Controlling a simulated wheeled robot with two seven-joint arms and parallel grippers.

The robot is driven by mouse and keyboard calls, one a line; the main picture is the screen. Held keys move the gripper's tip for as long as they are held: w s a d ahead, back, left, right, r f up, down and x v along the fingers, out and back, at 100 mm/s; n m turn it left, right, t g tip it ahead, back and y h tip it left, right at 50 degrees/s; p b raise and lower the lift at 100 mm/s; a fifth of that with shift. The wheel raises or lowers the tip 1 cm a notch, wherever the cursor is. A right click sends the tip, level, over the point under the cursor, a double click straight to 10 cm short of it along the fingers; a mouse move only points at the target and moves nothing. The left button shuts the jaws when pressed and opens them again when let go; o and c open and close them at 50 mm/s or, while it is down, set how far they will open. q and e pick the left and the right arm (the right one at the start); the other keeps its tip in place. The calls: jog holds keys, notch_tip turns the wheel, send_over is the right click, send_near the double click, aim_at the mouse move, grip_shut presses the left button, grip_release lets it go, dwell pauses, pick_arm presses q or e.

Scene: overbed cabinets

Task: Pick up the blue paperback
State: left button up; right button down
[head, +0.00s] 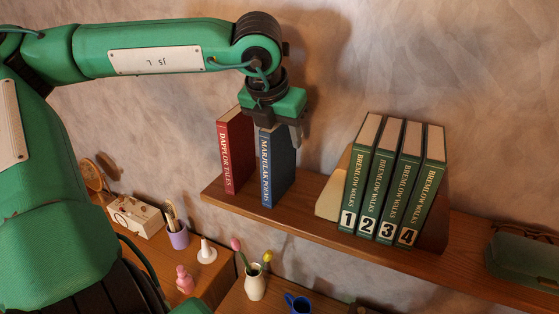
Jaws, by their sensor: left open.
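The blue paperback (280,172) stands upright on the wooden shelf (318,214), with its lettered spine facing me. A red book (235,152) stands upright close to its left. My left gripper (275,130) points down from above, right at the top of the blue book. It is open, with one finger on the near right side of the book's top; the other finger is mostly hidden. Whether the fingers touch the book I cannot tell. My right gripper is not in view.
Several green numbered books (392,185) stand farther right between bookends, with free shelf between them and the blue book. A green case (522,259) lies at the far right.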

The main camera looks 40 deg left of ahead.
pick_arm(q)
jog(key=shift+f+b, duration=0.1)
jog(key=shift+b, duration=0.2)
jog(key=shift+c, duration=0.5)
grip_shut()
